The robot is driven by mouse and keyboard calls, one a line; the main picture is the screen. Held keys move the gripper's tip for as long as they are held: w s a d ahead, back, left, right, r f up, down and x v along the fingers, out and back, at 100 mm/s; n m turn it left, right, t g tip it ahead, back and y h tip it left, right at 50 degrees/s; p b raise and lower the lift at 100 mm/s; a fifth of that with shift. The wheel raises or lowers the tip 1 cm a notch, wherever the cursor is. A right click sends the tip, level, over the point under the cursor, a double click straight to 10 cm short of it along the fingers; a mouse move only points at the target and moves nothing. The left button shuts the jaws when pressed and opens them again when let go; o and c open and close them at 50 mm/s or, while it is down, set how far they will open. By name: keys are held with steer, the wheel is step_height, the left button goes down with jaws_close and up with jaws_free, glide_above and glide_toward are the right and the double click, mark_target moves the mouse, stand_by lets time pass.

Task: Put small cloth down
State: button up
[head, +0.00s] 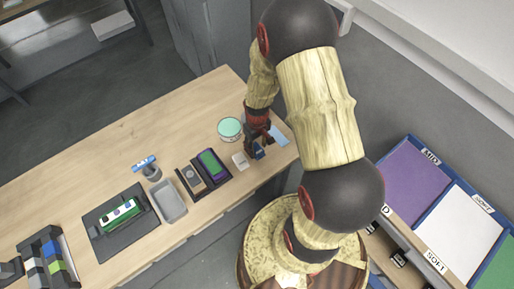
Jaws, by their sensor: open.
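A small light-blue cloth (279,136) lies on the wooden table near its right end, partly hidden behind my gripper. My gripper (260,152) is low over the table, just left of and in front of the cloth. It is open. The fingertips are small and dark here, and I cannot tell whether they touch the cloth or a dark blue item by them.
A small white block (240,161) and a teal-topped round container (229,128) stand close left of my gripper. Dark trays (205,174), a grey bin (168,202) and a green device (119,215) sit farther left. The back table edge is clear.

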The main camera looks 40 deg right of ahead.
step_height(320, 180, up, 10)
step_height(320, 180, up, 16)
steer(key=t, duration=0.2)
glide_above(257, 150)
steer(key=a, duration=0.5)
steer(key=s+a+r+t, duration=0.1)
steer(key=s+a+r, duration=0.2)
steer(key=s+r, duration=0.3)
steer(key=s+a+r+t, duration=0.2)
steer(key=s+a+r, duration=0.2)
steer(key=s+r, duration=0.2)
step_height(257, 150, up, 2)
steer(key=shift+r+t+p, duration=0.2)
steer(key=shift+t+p, duration=0.1)
steer(key=shift+p, duration=0.15)
steer(key=shift+f, duration=0.1)
step_height(257, 150, down, 10)
steer(key=b, duration=1)
steer(key=shift+o, duration=0.2)
